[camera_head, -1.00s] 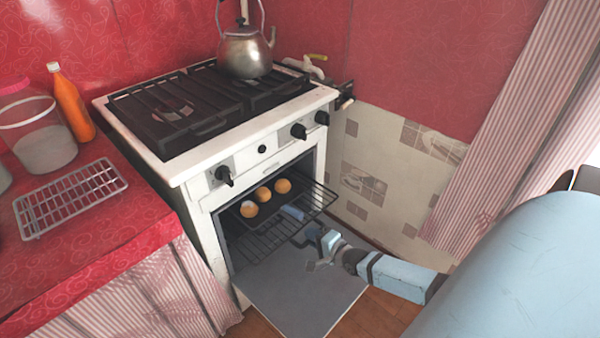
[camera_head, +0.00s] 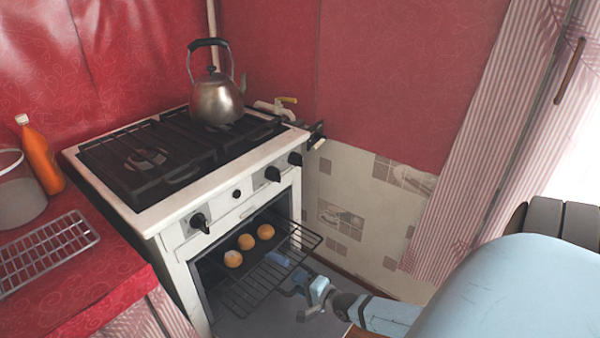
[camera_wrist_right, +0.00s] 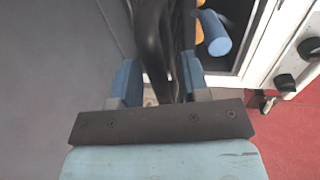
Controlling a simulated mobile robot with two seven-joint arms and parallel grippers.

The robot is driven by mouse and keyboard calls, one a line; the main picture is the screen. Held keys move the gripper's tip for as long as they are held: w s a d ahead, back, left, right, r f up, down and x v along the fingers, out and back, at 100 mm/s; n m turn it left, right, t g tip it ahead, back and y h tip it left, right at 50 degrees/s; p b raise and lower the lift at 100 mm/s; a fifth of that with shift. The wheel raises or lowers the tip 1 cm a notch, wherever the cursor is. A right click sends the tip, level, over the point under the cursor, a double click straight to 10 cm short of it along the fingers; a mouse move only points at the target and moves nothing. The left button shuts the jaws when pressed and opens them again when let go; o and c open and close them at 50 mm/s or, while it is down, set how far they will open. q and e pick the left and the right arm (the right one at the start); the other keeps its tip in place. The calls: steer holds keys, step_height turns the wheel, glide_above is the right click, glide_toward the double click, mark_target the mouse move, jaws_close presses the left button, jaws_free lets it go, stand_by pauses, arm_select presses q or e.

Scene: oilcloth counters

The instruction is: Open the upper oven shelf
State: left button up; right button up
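The oven (camera_head: 183,249) stands with its front open and its grey door (camera_head: 250,326) folded down. The upper shelf is a dark wire rack (camera_head: 262,279) that sticks part way out of the opening. My right gripper (camera_head: 308,290) is low at the rack's front right side, over the door. In the right wrist view its blue fingers (camera_wrist_right: 160,82) stand apart, with dark curved bars between or beyond them. I cannot tell if they touch the rack. My left gripper is not in view.
Three orange-brown balls (camera_head: 247,242) sit in the oven on a dark surface. A blue cylinder (camera_wrist_right: 215,35) is near the rack. A metal kettle (camera_head: 216,100) stands on the stove top. A red counter (camera_head: 90,275) holds a wire stand (camera_head: 45,252) and an orange bottle (camera_head: 40,158).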

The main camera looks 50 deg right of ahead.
steer(key=shift+s, duration=0.2)
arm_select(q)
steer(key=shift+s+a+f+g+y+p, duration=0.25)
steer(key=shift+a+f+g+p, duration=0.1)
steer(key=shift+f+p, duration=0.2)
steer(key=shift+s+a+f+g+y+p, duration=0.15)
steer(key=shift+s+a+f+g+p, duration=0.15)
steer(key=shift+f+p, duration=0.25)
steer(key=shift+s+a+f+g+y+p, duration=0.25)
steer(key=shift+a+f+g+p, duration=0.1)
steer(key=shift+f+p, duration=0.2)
arm_select(e)
steer(key=v, duration=1.3)
steer(key=shift+s, duration=0.2)
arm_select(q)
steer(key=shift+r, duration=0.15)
arm_select(e)
steer(key=shift+d+r, duration=0.1)
steer(key=shift+d, duration=0.05)
